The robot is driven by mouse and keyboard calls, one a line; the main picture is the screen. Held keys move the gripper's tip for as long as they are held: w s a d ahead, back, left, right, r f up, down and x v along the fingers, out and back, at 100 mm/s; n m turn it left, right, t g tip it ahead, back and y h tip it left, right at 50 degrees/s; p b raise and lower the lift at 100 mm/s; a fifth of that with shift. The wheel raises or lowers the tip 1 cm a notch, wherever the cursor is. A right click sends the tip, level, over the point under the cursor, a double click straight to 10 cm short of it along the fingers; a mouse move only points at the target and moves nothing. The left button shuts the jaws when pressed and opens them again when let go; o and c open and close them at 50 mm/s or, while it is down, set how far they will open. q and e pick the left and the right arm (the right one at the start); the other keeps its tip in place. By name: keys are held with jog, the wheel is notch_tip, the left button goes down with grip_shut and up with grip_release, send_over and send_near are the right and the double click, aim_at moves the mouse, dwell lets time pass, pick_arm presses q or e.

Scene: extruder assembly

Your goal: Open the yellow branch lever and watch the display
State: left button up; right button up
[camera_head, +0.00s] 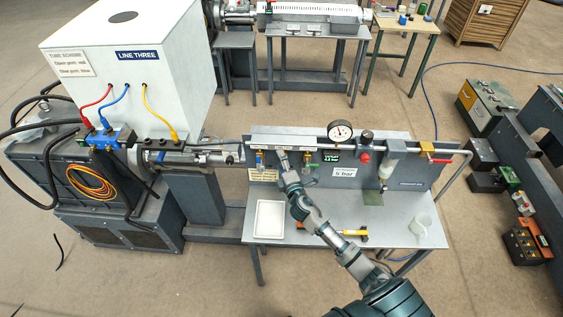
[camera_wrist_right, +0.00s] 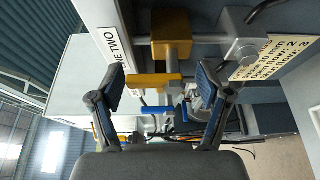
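In the right wrist view the yellow lever (camera_wrist_right: 155,80) lies crosswise below a yellow valve block (camera_wrist_right: 171,36). My right gripper (camera_wrist_right: 163,88) is open, its fingers on either side of the lever and apart from it. The display (camera_head: 331,156) is a small dark screen with green marks, too small to read. My left gripper is not in view.
A round gauge (camera_head: 340,131), a red knob (camera_head: 364,157) and a red-handled valve (camera_head: 430,154) are further right on the panel. A white tray (camera_head: 269,233), an orange-handled tool (camera_head: 352,233) and a white mug (camera_head: 421,224) are on the bench.

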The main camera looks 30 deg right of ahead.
jog(key=shift+r, duration=0.1)
jog(key=shift+s, duration=0.2)
jog(key=s+a, duration=0.1)
jog(key=s, duration=1)
jog(key=shift+s+a, duration=0.2)
jog(key=shift+a, duration=0.2)
